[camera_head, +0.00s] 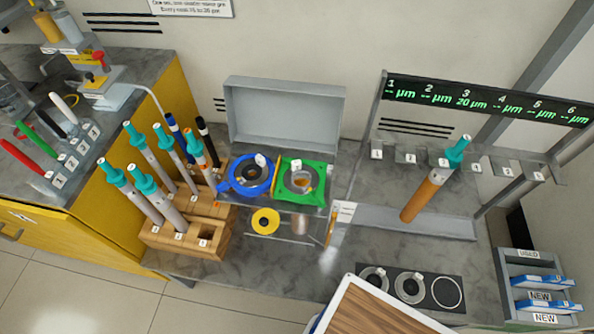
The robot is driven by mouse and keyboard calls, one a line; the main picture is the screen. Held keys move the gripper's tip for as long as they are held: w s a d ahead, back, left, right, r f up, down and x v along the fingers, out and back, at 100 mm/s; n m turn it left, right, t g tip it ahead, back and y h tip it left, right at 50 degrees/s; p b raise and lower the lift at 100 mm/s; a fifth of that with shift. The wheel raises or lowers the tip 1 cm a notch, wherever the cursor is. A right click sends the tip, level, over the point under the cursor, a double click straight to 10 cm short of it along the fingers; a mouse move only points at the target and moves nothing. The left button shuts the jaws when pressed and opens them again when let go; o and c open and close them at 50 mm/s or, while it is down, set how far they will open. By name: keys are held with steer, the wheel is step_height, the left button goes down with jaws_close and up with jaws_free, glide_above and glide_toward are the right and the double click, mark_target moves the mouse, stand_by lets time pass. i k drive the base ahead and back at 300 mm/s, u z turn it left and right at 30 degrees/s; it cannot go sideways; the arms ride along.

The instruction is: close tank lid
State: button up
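A grey, shallow box-shaped lid (285,118) stands upright against the wall at the back middle, and I take it for the tank lid. It is raised, with its hollow side facing forward. In front of it, the tank area holds a blue round holder (232,186) on the left and a green square holder (317,199) on the right. Each has a grey ring in it. The tank's walls are hard to make out from here. My gripper is not in view.
Several teal-capped rods stand in a wooden block (213,243) left of the tank. A gauge rack (416,220) holds one orange rod on the right; its display reads 20 at slot 3. A yellow disc (265,221) lies in front.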

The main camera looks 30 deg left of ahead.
mark_target(273, 113)
steer(key=u, duration=0.45)
steer(key=k, duration=1.05)
steer(key=u, duration=0.55)
steer(key=i, duration=0.65)
steer(key=u, duration=0.25)
